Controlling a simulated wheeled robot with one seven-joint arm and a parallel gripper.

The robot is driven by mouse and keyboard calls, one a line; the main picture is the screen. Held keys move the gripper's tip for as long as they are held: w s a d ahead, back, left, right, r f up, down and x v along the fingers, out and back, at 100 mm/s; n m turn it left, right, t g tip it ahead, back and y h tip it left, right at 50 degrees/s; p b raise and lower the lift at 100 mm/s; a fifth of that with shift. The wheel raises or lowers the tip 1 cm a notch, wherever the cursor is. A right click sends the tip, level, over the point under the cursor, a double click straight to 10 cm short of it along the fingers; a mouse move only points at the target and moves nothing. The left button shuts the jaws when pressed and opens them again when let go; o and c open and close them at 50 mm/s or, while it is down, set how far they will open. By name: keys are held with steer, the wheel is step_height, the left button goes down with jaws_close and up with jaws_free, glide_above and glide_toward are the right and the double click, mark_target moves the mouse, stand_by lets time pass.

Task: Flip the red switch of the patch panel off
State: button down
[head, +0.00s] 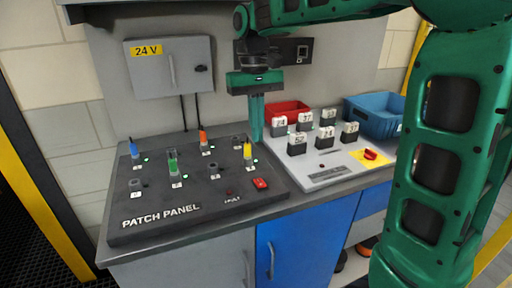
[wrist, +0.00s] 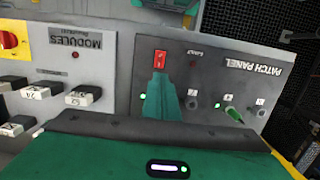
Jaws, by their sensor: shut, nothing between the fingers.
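The dark patch panel (head: 205,197) lies on the bench at the left in the head view. Its red switch (head: 260,183) is at the front right corner, beside a small fault lamp. In the wrist view the red switch (wrist: 160,58) shows just beyond my fingertips, and its rocker position is too small to tell. My gripper (head: 257,138) points down above the panel's right edge, behind the switch and near the yellow plug (head: 247,150). Its green fingers (wrist: 159,78) are shut and empty, apart from the switch as far as I can see.
Blue, green and orange plugs stand in the panel's sockets. Right of it is a light modules board (head: 330,172) with several white-topped blocks and a red knob (head: 370,154) on yellow. A red bin (head: 287,108) and a blue bin (head: 375,117) stand behind. A 24 V box (head: 170,68) hangs on the wall.

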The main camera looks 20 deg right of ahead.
mark_target(261, 185)
steer(key=shift+r, duration=0.75)
steer(key=shift+s, duration=0.7)
steer(key=f, duration=0.4)
steer(key=s+f, duration=0.1)
steer(key=f, duration=0.8)
steer(key=shift+s+f, duration=0.4)
